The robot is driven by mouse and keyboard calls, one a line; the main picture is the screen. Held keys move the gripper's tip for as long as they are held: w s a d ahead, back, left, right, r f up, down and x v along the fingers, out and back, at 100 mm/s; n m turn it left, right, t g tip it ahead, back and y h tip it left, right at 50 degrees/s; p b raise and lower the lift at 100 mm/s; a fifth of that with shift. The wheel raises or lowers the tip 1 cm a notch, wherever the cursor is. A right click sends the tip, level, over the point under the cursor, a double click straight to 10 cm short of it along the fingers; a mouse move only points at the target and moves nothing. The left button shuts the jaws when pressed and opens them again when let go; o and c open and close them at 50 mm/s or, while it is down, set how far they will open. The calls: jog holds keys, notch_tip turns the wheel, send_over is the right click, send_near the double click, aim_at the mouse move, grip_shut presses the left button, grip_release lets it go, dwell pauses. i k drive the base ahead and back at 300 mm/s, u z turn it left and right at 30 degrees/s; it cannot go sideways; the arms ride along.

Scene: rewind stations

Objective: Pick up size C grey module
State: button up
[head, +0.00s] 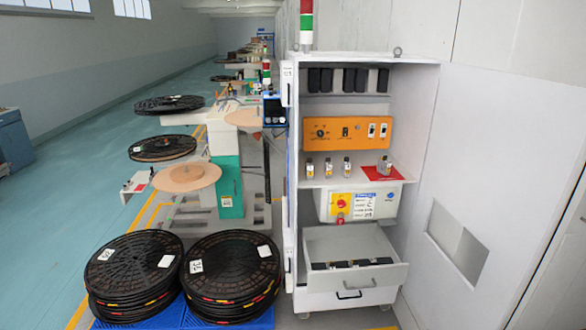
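Several small modules stand on the middle shelf of the open white cabinet (415,130). Three slim ones with orange-yellow marks stand in a row: a left one (309,168), a middle one (328,167) and a right one (347,167). A bulkier grey module (384,166) stands at the right on a red mat (378,176). Size letters on the modules are too small to read, so I cannot tell which is size C. More dark modules (350,264) lie in the open lower drawer (358,278). My gripper is not in view.
An orange control panel (347,133) is above the shelf; a white box with a yellow-red switch (340,207) is below. Stacked black reels (133,270) and (231,262) crowd the cabinet's left. A white wall stands right. The blue-green floor (60,210) at far left is open.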

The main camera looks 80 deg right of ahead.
aim_at(328, 165)
jog(key=z, duration=0.05)
jog(key=i, duration=1.1)
jog(key=z, duration=2.75)
jog(key=i, duration=0.9)
jog(key=u, duration=0.1)
